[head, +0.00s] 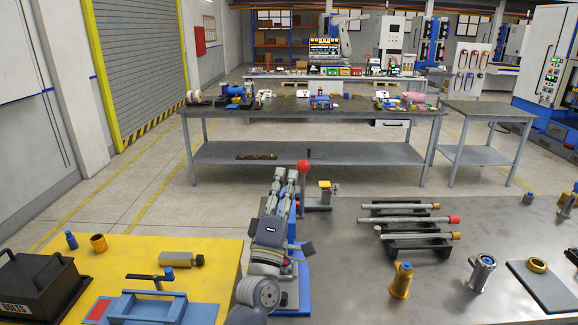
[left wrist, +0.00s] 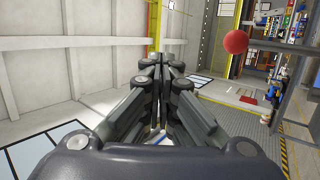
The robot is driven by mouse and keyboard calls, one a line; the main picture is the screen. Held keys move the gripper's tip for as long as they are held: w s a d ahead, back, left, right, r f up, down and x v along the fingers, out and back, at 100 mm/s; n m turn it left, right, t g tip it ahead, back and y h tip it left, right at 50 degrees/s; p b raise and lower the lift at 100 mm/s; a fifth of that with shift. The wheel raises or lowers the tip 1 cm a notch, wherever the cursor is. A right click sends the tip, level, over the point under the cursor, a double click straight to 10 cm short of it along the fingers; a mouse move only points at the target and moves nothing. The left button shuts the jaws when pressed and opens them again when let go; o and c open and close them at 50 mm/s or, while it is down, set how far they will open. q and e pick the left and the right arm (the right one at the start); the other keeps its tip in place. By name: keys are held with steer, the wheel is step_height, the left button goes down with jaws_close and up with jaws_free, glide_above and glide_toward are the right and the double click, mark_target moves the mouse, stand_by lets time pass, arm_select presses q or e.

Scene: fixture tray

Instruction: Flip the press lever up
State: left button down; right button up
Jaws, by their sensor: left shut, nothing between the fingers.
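My right gripper is not in view.
A grey stand with a yellow-topped part (head: 324,186) is right of the lever. A black rack (head: 405,245) holds metal rods, with cylinders farther right. On the left, a yellow mat (head: 215,255) carries a black box (head: 40,285) and a blue vise-like fixture (head: 155,305).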

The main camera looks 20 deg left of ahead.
arm_select(q)
steer(key=shift+s+d+r+p, duration=0.1)
steer(key=shift+s+r+p, duration=0.05)
steer(key=shift+s, duration=0.45)
steer(key=shift+s+r+p, duration=0.1)
steer(key=shift+s+p, duration=0.05)
steer(key=shift+s, duration=0.45)
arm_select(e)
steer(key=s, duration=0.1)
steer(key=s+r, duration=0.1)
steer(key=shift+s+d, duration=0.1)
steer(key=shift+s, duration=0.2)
arm_select(q)
steer(key=shift+s, duration=0.1)
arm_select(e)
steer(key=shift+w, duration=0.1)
